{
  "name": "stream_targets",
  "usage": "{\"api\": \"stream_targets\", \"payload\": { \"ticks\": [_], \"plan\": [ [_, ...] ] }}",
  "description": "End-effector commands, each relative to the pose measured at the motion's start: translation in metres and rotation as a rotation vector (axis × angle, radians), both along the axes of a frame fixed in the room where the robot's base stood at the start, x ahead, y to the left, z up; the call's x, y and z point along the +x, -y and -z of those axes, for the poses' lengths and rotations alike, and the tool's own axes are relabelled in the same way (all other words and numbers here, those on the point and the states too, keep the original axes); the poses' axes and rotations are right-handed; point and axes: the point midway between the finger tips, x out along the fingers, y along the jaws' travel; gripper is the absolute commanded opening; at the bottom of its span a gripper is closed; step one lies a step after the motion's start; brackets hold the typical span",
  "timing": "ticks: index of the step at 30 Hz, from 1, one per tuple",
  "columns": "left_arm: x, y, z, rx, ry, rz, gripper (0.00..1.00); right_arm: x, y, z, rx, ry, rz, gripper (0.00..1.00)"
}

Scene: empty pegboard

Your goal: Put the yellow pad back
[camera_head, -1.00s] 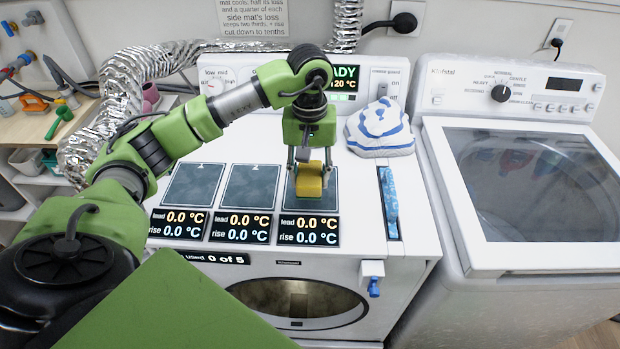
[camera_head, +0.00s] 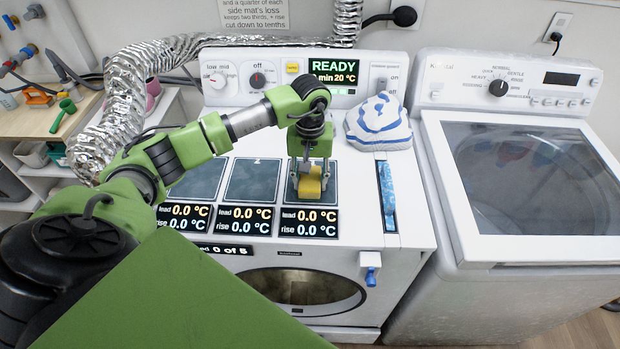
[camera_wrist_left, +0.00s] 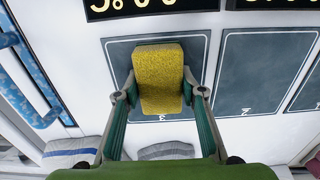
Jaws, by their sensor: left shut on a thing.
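The yellow pad (camera_head: 311,187) is held between the fingers of my left gripper (camera_head: 310,175) over the rightmost dark mat (camera_head: 330,196) on the white machine's top. The left wrist view shows the pad (camera_wrist_left: 160,72) between the two fingertips (camera_wrist_left: 160,95), with the outlined mat (camera_wrist_left: 122,62) behind it. I cannot tell whether the pad touches the mat. The middle mat (camera_head: 252,180) and the left mat (camera_head: 199,180) look bare, the left one partly behind my arm. The displays in front of the mats read 0.0 °C. My right gripper is not in view.
A blue-and-white striped cloth bundle (camera_head: 379,123) sits behind and right of the mats. A blue strip (camera_head: 387,196) lies in a slot at the right. The control panel (camera_head: 334,68) reads READY. A washer (camera_head: 535,180) stands at the right, a foil duct (camera_head: 118,120) at the left.

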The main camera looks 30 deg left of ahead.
Motion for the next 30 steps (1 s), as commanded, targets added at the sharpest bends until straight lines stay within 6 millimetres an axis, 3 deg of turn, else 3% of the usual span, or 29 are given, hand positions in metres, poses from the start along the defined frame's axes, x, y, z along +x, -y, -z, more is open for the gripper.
{"api": "stream_targets", "payload": {
  "ticks": [1,2,3,17,20,30],
  "plan": [
    [0.000,0.000,0.003,0.001,0.001,0.000,0.17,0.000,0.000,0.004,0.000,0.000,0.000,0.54],
    [0.000,0.000,0.001,0.000,0.000,0.000,0.45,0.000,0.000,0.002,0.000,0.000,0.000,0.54],
    [0.000,0.000,0.001,0.000,0.000,0.000,0.54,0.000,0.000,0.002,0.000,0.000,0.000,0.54],
    [0.001,0.000,-0.005,0.000,0.001,0.000,0.54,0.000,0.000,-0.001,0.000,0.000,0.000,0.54],
    [0.002,0.000,-0.018,0.000,0.006,0.002,0.54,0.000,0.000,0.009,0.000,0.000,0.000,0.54],
    [0.002,0.000,-0.091,0.000,0.006,0.000,0.54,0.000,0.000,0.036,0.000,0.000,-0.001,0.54]
  ]
}}
